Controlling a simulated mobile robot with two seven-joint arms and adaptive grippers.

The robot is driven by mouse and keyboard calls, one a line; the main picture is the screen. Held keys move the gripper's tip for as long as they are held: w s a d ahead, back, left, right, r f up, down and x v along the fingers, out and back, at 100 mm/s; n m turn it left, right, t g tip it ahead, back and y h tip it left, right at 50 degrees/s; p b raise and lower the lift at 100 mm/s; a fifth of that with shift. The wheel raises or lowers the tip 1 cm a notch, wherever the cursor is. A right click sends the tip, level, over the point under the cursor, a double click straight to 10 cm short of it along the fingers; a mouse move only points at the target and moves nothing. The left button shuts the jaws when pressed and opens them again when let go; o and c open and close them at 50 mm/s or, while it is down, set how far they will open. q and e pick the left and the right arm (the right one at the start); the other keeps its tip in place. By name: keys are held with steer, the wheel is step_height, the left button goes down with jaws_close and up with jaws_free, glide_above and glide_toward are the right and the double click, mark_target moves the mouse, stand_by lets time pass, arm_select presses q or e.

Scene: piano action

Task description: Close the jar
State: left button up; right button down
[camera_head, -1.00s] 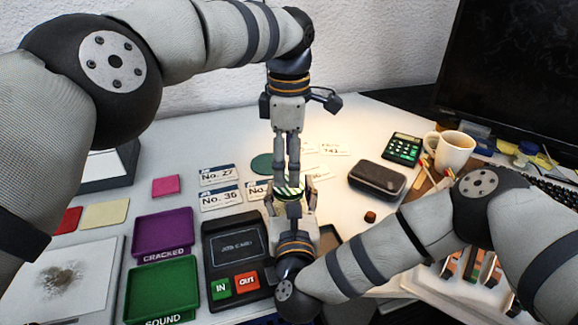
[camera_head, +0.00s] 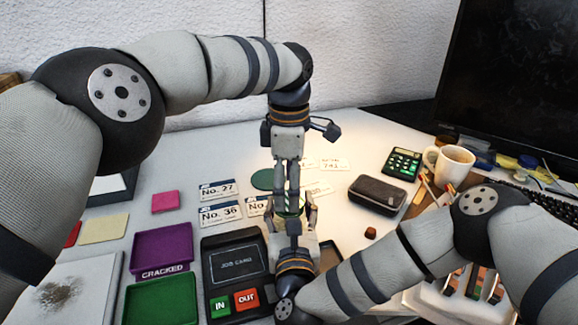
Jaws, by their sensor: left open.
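A small round thing with green on it, seemingly the jar or its lid (camera_head: 290,207), shows in the middle, mostly hidden by my grippers. My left gripper (camera_head: 293,195) comes down from above, pointing straight down, with its open fingers at this green thing. My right gripper (camera_head: 291,206) comes up from below, with one finger on each side of the same spot. Whether its fingers press on the jar is hidden. I cannot tell the lid from the jar body here.
A green disc (camera_head: 265,180) and number cards (camera_head: 220,214) lie behind. The job card device (camera_head: 236,262), purple tray (camera_head: 162,248) and green tray (camera_head: 160,301) are at left. A dark case (camera_head: 377,193), calculator (camera_head: 403,163) and white mug (camera_head: 450,164) stand at right.

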arm_select(q)
steer(key=shift+f, duration=1.3)
arm_select(e)
steer(key=shift+f, duration=0.1)
arm_select(q)
steer(key=c, duration=1.2)
steer(key=o, duration=1.3)
steer(key=shift+r, duration=2.3)
steer(key=o, duration=0.5)
